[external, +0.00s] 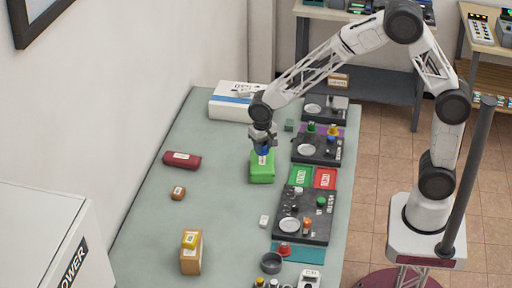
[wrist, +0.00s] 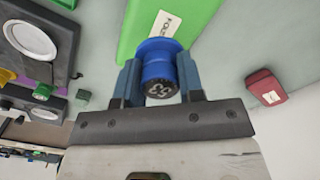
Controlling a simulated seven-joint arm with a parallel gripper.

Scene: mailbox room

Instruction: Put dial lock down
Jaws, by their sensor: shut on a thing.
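A blue cylindrical dial lock (wrist: 158,62) with a dark, marked end is between the fingers of my gripper (wrist: 159,82) in the wrist view. My gripper is shut on it. In the external view my gripper (external: 263,144) points down at the green box (external: 262,172), with the blue lock (external: 264,152) at its tip. The green box (wrist: 185,12) carries a white label and lies right by the lock in the wrist view. I cannot tell whether the lock touches the box.
A dark red box (external: 182,160) and a small brown block (external: 178,192) lie to the left on the table (external: 225,225). Black panels (external: 318,148) with dials line the right side. A white package (external: 230,100) is behind. The table's front middle is mostly clear.

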